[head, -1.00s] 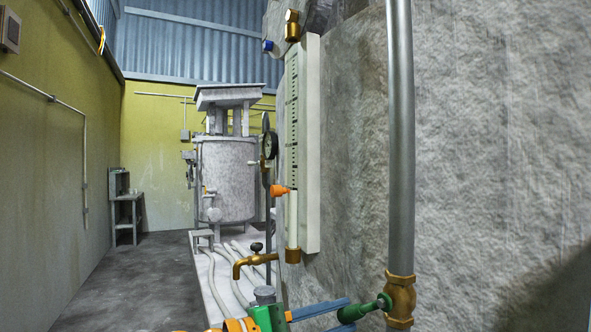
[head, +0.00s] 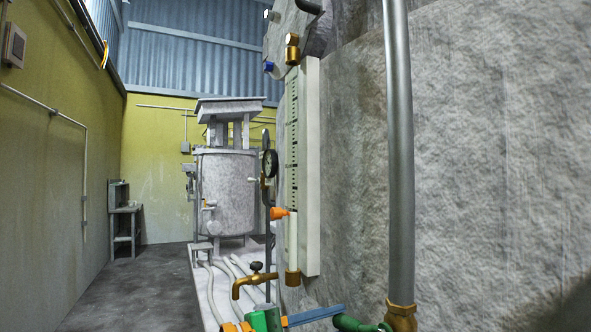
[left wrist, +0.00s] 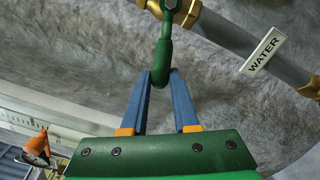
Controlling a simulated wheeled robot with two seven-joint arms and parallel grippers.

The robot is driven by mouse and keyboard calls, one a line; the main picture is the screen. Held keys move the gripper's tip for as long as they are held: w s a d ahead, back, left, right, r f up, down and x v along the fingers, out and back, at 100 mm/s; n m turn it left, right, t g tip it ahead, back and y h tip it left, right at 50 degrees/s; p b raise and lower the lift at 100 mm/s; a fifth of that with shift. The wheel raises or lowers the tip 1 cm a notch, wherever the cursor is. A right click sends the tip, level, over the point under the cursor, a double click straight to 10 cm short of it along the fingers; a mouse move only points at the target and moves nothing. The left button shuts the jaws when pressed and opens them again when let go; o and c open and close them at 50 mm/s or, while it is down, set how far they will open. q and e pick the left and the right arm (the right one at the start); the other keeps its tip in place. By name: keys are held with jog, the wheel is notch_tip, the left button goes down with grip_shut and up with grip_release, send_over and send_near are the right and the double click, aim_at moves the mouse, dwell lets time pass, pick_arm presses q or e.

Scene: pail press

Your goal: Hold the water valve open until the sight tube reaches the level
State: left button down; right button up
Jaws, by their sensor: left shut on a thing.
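My left gripper (left wrist: 161,78) has its blue fingers shut on the green water valve lever (left wrist: 162,52) in the left wrist view. The lever runs up to a brass valve body (left wrist: 187,12) on a grey pipe with a WATER tag (left wrist: 262,53). In the head view the gripper (head: 335,314) is at the bottom edge, with the lever (head: 358,325) at its tips. The sight tube (head: 292,245) stands on a scaled white board (head: 312,170). A pale column fills its lower part, its top about level with the orange pointer (head: 279,213). My right gripper is out of view.
A grey vertical pipe (head: 400,150) stands in front of the rough grey wall on the right. A brass tap (head: 250,281) with a dark knob sits left of the tube. A vessel (head: 228,190) stands farther back. Open floor (head: 130,290) lies at left.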

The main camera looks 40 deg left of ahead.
pick_arm(q)
jog(key=r, duration=0.1)
jog(key=r+p, duration=0.1)
jog(key=shift+a+r+p, duration=0.3)
jog(key=shift+r, duration=0.05)
